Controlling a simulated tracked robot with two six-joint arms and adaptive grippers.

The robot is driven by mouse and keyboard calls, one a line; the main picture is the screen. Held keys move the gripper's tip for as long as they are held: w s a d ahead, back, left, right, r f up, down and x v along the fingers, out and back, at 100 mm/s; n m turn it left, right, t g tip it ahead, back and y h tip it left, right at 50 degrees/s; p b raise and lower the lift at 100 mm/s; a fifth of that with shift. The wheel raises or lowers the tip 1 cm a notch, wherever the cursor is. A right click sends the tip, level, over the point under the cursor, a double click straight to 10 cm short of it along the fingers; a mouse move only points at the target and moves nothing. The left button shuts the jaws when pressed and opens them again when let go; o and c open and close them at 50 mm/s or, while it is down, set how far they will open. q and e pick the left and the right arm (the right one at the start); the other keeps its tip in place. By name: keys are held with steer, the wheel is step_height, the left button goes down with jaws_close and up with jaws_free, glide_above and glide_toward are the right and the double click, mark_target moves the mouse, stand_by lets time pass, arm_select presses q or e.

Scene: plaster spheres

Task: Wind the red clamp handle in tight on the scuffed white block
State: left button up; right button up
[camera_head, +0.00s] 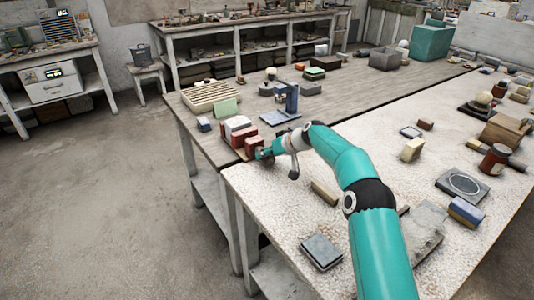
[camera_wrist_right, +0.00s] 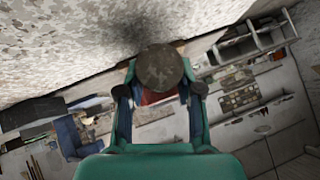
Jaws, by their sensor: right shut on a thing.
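The red clamp (camera_head: 243,137) sits near the left edge of the tables, with the white block (camera_head: 238,123) among its red parts. My right gripper (camera_head: 263,153) reaches it from the right, low at the clamp's near side. In the right wrist view, the fingers (camera_wrist_right: 160,75) stand on both sides of a dark round end (camera_wrist_right: 160,66), with a patch of red (camera_wrist_right: 158,97) between them. The gripper is shut on what looks like the clamp handle. The contact between block and clamp is too small to judge. My left gripper is out of view.
A blue stand (camera_head: 290,98), a green block (camera_head: 225,108) and a slatted tray (camera_head: 210,95) stand behind the clamp. A tan block (camera_head: 325,192) and a dark flat block (camera_head: 321,250) lie on the near speckled table (camera_head: 275,200). Open floor lies left.

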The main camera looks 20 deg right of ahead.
steer(key=shift+d+r+m+y+p, duration=0.2)
steer(key=shift+m+y+p, duration=0.3)
steer(key=shift+y+p, duration=0.3)
steer(key=shift+f+y+p, duration=0.15)
steer(key=shift+y+p, duration=0.25)
steer(key=shift+p, duration=0.25)
steer(key=o, duration=1.2)
steer(key=shift+f, duration=0.1)
steer(key=shift+c, duration=0.2)
steer(key=v, duration=1.2)
steer(key=shift+f, duration=0.1)
